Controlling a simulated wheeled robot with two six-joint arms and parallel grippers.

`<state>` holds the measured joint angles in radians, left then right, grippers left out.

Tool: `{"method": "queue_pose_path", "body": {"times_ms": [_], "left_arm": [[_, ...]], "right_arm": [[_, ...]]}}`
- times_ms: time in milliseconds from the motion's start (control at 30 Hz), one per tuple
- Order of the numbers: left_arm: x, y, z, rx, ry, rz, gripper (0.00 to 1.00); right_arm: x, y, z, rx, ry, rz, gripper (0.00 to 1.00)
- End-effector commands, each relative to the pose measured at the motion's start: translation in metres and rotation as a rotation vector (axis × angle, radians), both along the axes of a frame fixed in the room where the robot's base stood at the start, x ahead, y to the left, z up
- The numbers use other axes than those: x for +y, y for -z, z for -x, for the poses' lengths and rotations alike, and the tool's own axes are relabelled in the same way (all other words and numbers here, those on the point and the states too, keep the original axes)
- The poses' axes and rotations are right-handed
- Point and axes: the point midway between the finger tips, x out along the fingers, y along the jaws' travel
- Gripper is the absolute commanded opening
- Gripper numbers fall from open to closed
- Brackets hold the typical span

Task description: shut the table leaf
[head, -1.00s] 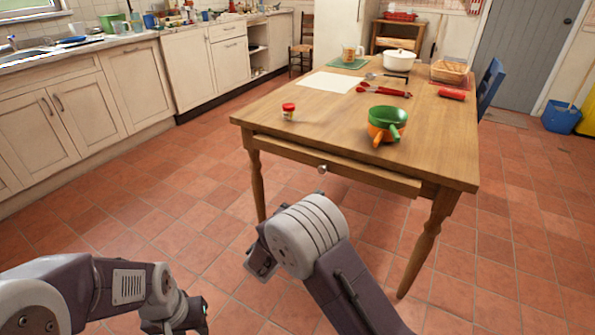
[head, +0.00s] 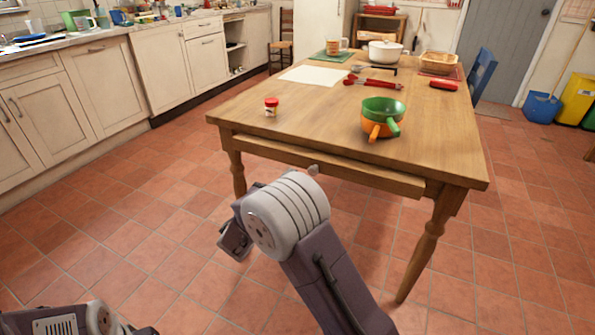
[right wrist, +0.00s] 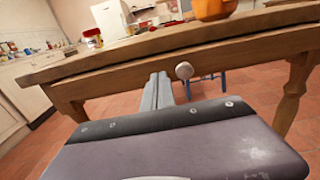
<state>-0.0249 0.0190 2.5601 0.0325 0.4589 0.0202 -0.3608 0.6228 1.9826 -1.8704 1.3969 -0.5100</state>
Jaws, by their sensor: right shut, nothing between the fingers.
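The wooden table (head: 310,120) has a leaf (head: 375,176) under the near edge of its top. The leaf juts out a little toward me, with a strip of its upper face showing. A round pale knob (head: 313,169) sits on its front; it also shows in the right wrist view (right wrist: 184,70). My right gripper (right wrist: 160,88) is shut and empty, pointing at the leaf front just left of the knob. I cannot tell whether it touches. In the head view my right wrist hides its fingers. Only part of my left arm shows at bottom left; its jaws are out of view.
On the table are a red-capped jar (head: 271,106), green and orange pans (head: 381,118), red utensils (head: 372,83), a white pot (head: 384,52) and a basket (head: 438,63). A blue chair (head: 482,75) stands at the right. Tiled floor before the table is clear.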

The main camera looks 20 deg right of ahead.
Motion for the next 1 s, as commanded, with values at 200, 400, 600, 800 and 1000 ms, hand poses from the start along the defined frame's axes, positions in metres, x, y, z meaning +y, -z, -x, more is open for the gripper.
{"method": "queue_pose_path", "body": {"times_ms": [200, 400, 600, 800, 1000], "left_arm": [[0.0, 0.021, 0.0, 0.0, 0.0, 0.0, 0.36], [0.0, 0.026, 0.0, 0.0, 0.0, 0.0, 0.36], [0.0, 0.025, 0.0, 0.0, 0.0, 0.0, 0.36], [0.0, 0.023, 0.0, 0.0, 0.0, 0.0, 0.36], [0.0, 0.015, 0.0, 0.0, 0.0, 0.0, 0.36]], "right_arm": [[-0.031, 0.003, -0.026, -0.002, 0.002, -0.001, 0.0], [-0.044, 0.001, -0.037, -0.001, 0.001, 0.0, 0.0], [-0.045, -0.001, -0.039, -0.001, -0.001, 0.001, 0.0], [-0.048, -0.001, -0.041, 0.001, 0.0, 0.001, 0.0], [-0.075, -0.002, -0.064, -0.001, 0.002, -0.001, 0.0]]}}
